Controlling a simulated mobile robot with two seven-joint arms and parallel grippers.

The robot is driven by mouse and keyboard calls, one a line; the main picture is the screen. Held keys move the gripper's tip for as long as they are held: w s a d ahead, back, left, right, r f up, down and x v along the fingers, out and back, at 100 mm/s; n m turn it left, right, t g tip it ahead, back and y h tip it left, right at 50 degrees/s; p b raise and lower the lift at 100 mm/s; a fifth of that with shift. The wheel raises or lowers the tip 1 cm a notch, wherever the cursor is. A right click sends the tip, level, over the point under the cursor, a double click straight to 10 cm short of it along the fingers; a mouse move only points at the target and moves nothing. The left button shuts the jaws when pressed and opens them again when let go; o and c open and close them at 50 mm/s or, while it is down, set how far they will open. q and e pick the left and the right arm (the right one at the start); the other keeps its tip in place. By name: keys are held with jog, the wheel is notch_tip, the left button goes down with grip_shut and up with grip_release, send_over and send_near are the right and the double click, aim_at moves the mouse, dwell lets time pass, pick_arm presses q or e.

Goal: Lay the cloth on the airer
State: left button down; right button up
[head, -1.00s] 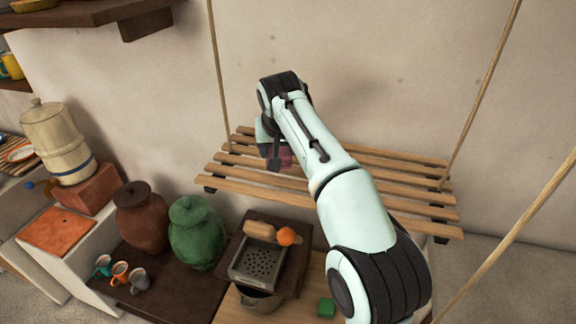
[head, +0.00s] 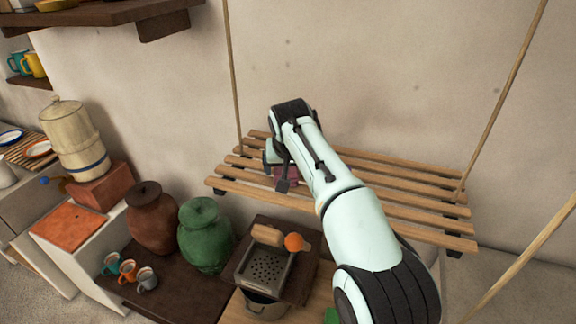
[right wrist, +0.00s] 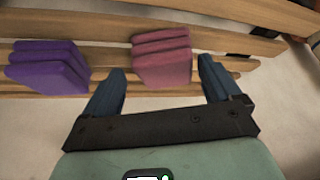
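The airer (head: 400,208) is a hanging rack of wooden slats. A pink folded cloth (right wrist: 162,58) rests on its slats in the right wrist view, and a purple folded cloth (right wrist: 48,66) lies to its left. My right gripper (right wrist: 160,85) is open, with its two dark fingers spread on either side of the pink cloth's near end and a gap to each side. In the head view my right gripper (head: 277,170) is over the airer's left part, and my arm hides most of the cloths. My left gripper is in neither view.
Ropes (head: 505,95) hold the airer at its ends. Below stand a green jar (head: 204,240), a brown jar (head: 151,220), a grater box (head: 264,268) and an orange (head: 293,242). The airer's right part is bare.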

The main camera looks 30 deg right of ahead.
jog(key=shift+w+a+r, duration=0.1)
jog(key=shift+r, duration=0.25)
jog(key=v, duration=1.1)
jog(key=shift+r, duration=0.3)
